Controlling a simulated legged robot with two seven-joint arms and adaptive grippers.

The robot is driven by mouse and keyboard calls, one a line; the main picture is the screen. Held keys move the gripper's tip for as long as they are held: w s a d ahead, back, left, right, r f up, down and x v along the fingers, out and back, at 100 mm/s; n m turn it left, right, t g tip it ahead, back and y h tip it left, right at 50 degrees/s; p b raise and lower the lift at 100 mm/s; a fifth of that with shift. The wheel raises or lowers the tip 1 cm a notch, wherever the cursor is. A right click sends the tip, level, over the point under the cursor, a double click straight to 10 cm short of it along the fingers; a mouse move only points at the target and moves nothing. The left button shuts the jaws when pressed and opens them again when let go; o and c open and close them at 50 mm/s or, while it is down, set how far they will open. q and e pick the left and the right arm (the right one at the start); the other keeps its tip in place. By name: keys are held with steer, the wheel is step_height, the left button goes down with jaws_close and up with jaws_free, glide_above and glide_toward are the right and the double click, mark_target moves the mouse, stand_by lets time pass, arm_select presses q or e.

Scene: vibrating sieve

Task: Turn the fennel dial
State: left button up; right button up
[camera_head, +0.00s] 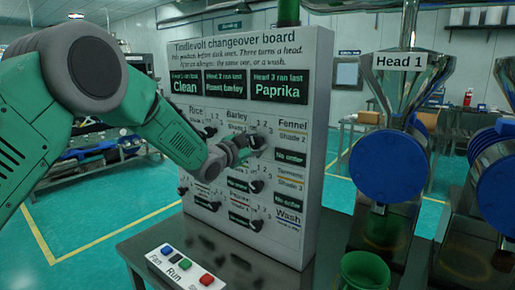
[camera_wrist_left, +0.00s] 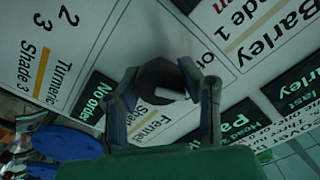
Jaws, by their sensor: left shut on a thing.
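The changeover board (camera_head: 185,85) stands upright on a dark table. The fennel dial (camera_head: 258,140) is a dark round knob with a pale mark, left of the "Fennel, Shade 2" label (camera_head: 292,127). My left gripper (camera_head: 245,145) reaches it from the left. In the left wrist view, the fennel dial (camera_wrist_left: 162,82) sits between both fingers of my left gripper (camera_wrist_left: 166,90), which is shut on it. The "No order" window (camera_head: 290,155) is beside it. The numbers around this dial are partly hidden. My right gripper is not in view.
Other dials sit close by, including a dial below (camera_head: 256,186) and a barley-side dial (camera_head: 210,132). A hopper labelled Head 1 (camera_head: 410,80) with a blue disc (camera_head: 388,165) stands right. A button box (camera_head: 180,268) and green cup (camera_head: 363,270) are in front.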

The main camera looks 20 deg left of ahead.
arm_select(q)
steer(key=shift+s+f, duration=0.1)
steer(key=shift+f, duration=0.5)
steer(key=o, duration=1.2)
steer(key=shift+r, duration=0.1)
steer(key=shift+o, duration=0.2)
steer(key=shift+a+r, duration=0.2)
steer(key=v, duration=1.2)
